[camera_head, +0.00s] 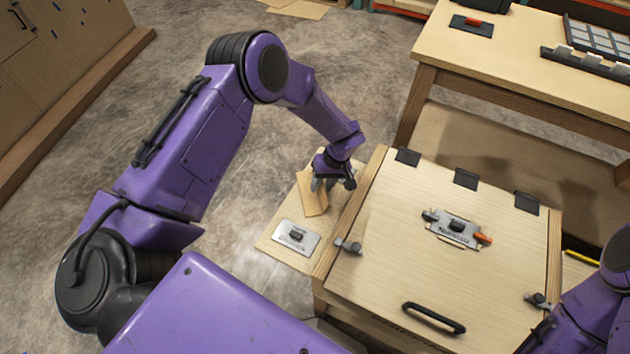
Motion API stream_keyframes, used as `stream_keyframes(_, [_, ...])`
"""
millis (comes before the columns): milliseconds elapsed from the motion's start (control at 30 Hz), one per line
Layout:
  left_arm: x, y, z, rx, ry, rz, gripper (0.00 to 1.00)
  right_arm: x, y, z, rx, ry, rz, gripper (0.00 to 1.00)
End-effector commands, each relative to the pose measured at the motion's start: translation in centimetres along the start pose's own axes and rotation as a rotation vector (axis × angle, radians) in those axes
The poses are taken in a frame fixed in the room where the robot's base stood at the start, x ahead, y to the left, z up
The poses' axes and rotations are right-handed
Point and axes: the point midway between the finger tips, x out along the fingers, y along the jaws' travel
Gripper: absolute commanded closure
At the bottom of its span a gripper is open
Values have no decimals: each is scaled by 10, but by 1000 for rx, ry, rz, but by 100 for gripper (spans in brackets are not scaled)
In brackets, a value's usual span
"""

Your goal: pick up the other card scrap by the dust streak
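A tan card scrap (311,196) lies on the low wooden side board left of the console box. My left gripper (322,185) reaches down from above, with its grey fingertips at the upper part of this scrap. Its wrist hides part of the board and perhaps part of the scrap. I cannot tell whether the fingers are shut on the scrap or only beside it. I cannot make out a dust streak. My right arm (598,305) shows at the lower right; its gripper is out of view.
A metal label plate (296,239) with a dark knob lies on the same board. The console box (385,262) has a lid with a black handle (434,318), latches and a nameplate (457,228). A wooden bench (510,70) stands behind. Flat card (298,8) lies on the far floor.

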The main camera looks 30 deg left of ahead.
Motion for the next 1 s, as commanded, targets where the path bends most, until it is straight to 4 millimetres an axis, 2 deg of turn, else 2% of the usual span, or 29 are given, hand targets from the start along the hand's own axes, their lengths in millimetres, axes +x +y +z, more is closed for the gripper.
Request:
stream_keyframes(133, [0,0,0,-1,0,0,64,0,0,0,0,0,0,12])
stream_keyframes(233, [0,0,0,-1,0,0,96,0,0,0,0,0,0,12])
stream_keyframes(267, [0,0,0,-1,0,0,100,0,0,0,0,0,0,12])
stream_keyframes(667, [-4,-1,-1,-2,1,2,100,1,0,0,0,0,0,12])
stream_keyframes(767, [-14,-4,-1,-3,0,2,100,1,0,0,0,0,0,12])
stream_keyframes(867, [-33,-9,-1,-3,1,5,100,2,0,1,0,0,0,12])
stream_keyframes(1000, [-61,-26,27,0,0,4,100,5,0,2,0,0,0,12])
